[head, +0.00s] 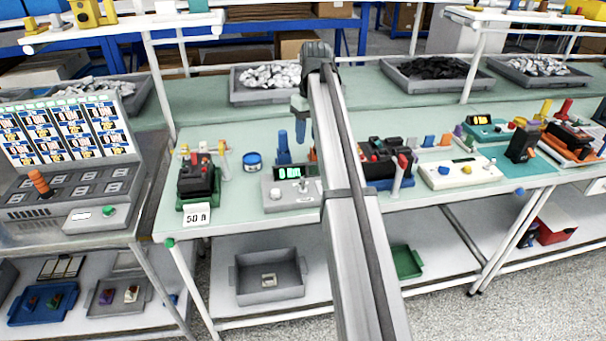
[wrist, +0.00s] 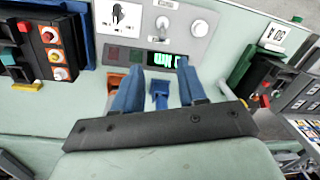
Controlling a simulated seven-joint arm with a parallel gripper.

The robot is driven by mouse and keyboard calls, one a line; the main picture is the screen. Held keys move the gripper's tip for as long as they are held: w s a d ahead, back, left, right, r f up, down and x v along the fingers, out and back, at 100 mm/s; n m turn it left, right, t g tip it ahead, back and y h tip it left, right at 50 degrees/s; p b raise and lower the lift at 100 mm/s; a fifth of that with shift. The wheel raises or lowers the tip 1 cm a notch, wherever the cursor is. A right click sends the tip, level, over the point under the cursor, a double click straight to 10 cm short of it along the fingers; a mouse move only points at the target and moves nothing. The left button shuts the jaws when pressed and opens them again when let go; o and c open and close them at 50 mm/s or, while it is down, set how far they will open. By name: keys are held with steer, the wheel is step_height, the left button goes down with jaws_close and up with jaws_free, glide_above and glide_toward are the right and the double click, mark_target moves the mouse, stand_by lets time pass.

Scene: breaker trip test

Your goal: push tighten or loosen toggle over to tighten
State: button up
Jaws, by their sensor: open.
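A grey box with a green-lit display (head: 290,173) stands on the bench; it also shows at the top of the wrist view (wrist: 150,38). In the wrist view a small plate with a dark lever-like mark (wrist: 119,14) sits on its panel, beside two pale knobs (wrist: 198,28). This plate may be the tighten or loosen toggle; its labels and position are too small to read. My gripper (wrist: 158,92) is open, its two blue fingers pointing toward the box and apart from the toggle. In the head view it hangs above and behind the box, partly hidden by my arm.
A blue upright piece (head: 283,148) stands behind the box. A black breaker (head: 198,180) on a green base with a "50" tag stands left, a blue round tin (head: 252,161) between. A device with red and black parts (head: 378,160) stands right. Bench behind is fairly clear.

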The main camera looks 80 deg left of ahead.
glide_toward(302, 183)
steer(key=f, duration=0.7)
steer(key=shift+s+a+f, duration=0.15)
steer(key=shift+s+a, duration=0.05)
steer(key=shift+a, duration=0.15)
jaws_close()
stand_by(0.3)
